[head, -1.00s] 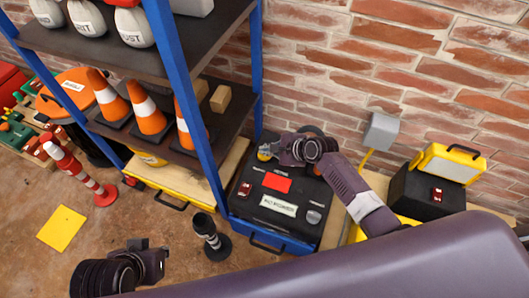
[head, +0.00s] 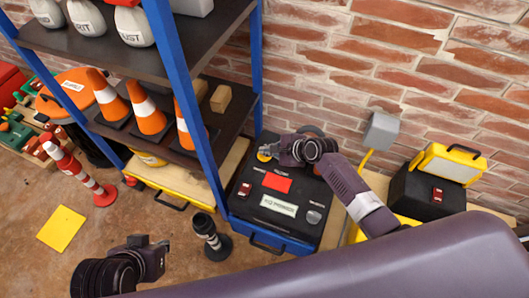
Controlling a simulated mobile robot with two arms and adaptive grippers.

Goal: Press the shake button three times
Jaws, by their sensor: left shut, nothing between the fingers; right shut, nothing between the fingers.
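A black control panel (head: 245,212) lies on top of a blue box. It carries a red square (head: 277,182), a pale text strip (head: 279,205), a grey knob-like part (head: 313,217) and a small dark red part (head: 245,189). A yellow round button (head: 264,154) is at its far left corner; the lettering is too small to tell whether it is the shake button. My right gripper (head: 272,151) is shut and empty, its tip at the yellow button, partly covering it; contact cannot be told. My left gripper (head: 163,248) is shut and empty over the floor at lower left.
A blue-post shelf (head: 186,100) with orange cones (head: 147,108) and white sacks (head: 86,17) stands left of the panel. A dark post (head: 211,240) stands on the floor before it. A brick wall is behind. A yellow-framed lamp (head: 449,163) is at right.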

